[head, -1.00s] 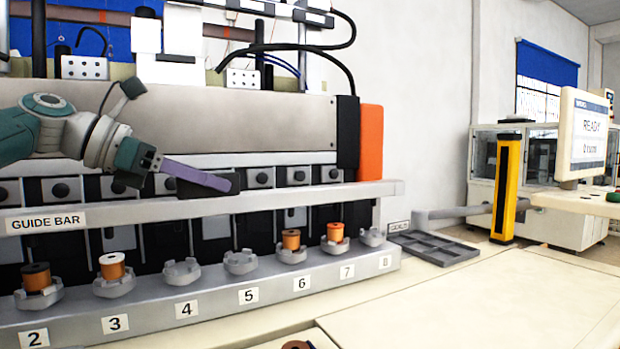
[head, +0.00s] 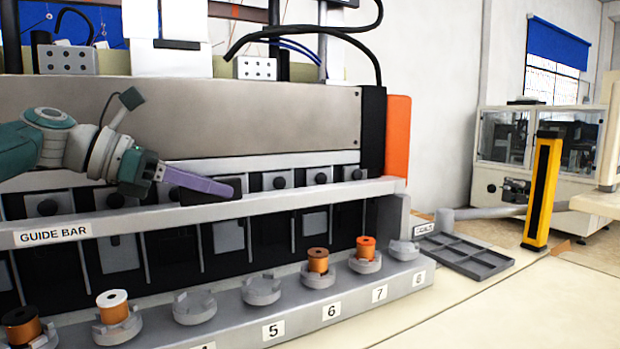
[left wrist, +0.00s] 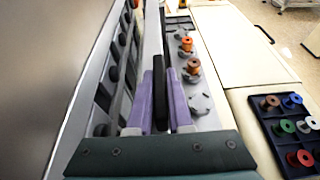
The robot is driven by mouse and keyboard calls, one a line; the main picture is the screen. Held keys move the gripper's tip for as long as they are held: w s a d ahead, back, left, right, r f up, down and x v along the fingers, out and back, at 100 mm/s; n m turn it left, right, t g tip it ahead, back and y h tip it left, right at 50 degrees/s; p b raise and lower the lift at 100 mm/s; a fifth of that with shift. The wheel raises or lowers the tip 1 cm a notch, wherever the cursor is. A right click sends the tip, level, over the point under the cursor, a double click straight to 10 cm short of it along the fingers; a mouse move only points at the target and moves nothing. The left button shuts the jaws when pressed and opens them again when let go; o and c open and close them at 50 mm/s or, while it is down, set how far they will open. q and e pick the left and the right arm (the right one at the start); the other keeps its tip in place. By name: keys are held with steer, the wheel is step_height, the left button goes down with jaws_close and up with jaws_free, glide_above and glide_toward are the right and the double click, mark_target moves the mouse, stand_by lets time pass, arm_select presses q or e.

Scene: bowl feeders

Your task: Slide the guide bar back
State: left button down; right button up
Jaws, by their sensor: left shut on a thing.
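The guide bar (head: 300,201) is a long pale rail with a "GUIDE BAR" label, running along the machine front above the row of spool holders. A black handle (head: 205,194) sits on it. My left gripper (head: 215,188) has its purple fingers shut on this handle in the head view. The left wrist view shows the black handle (left wrist: 161,95) between the two purple fingers (left wrist: 162,110). The fingers cover part of the handle. My right gripper is in neither view.
Below the bar, holders carry orange and brown spools (head: 365,248); some holders (head: 262,289) are empty. A grey tray (head: 465,255) and a yellow post (head: 542,192) stand at right. An orange end post (head: 397,140) rises behind the bar. A blue spool tray (left wrist: 265,128) shows in the wrist view.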

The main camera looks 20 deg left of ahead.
arm_select(q)
steer(key=c, duration=1.2)
jaws_free()
steer(key=shift+a+f, duration=0.2)
steer(key=shift+c, duration=0.2)
steer(key=o, duration=0.3)
steer(key=shift+w+r, duration=0.15)
steer(key=shift+o, duration=0.5)
steer(key=v, duration=1)
steer(key=shift+r, duration=0.1)
steer(key=shift+d, duration=0.1)
